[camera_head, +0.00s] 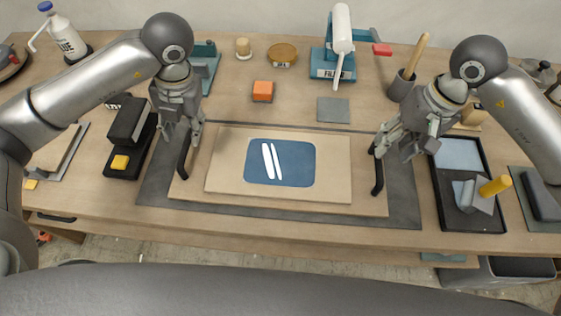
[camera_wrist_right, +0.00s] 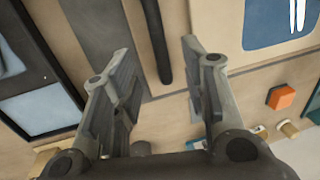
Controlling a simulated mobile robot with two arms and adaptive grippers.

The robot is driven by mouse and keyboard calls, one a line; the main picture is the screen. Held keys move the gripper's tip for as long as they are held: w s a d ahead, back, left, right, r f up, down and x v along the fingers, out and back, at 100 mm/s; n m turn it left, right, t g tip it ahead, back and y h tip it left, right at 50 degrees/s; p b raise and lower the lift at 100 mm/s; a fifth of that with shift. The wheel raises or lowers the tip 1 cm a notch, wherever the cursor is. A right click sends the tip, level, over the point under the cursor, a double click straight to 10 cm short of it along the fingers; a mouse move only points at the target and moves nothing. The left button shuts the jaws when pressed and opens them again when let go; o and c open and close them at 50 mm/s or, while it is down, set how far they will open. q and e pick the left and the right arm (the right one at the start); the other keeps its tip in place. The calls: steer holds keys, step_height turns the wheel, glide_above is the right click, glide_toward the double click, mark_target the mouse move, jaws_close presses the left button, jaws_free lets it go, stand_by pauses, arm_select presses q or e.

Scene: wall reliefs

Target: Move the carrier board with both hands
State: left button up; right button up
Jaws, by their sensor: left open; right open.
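The carrier board (camera_head: 378,205) is a light wooden board lying on a dark grey mat (camera_head: 408,205) at the middle of the bench. It bears a paler panel (camera_head: 225,170) with a blue patch and two white strokes. A black handle stands at each end, left handle (camera_head: 184,160) and right handle (camera_head: 377,175). My left gripper (camera_head: 187,132) is open over the left handle. My right gripper (camera_head: 388,145) is open over the right handle. In the right wrist view the black handle (camera_wrist_right: 157,42) shows between the open fingers (camera_wrist_right: 148,62), with gaps on both sides.
A black tray (camera_head: 470,218) with a yellow-handled tool lies right of the mat. A black block with a yellow part (camera_head: 120,163) stands left. An orange block (camera_head: 263,91), a grey square (camera_head: 333,110) and a teal device (camera_head: 332,65) are behind the board.

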mark_target(185, 143)
arm_select(q)
steer(key=f, duration=0.2)
steer(key=a+f, duration=0.1)
steer(key=f, duration=0.4)
steer(key=shift+a+f, duration=0.1)
steer(key=shift+a, duration=0.2)
arm_select(e)
steer(key=f, duration=0.2)
steer(key=a+f, duration=0.1)
steer(key=f, duration=0.4)
steer(key=shift+a+f, duration=0.15)
steer(key=shift+a, duration=0.1)
arm_select(q)
jaws_close()
arm_select(e)
jaws_close()
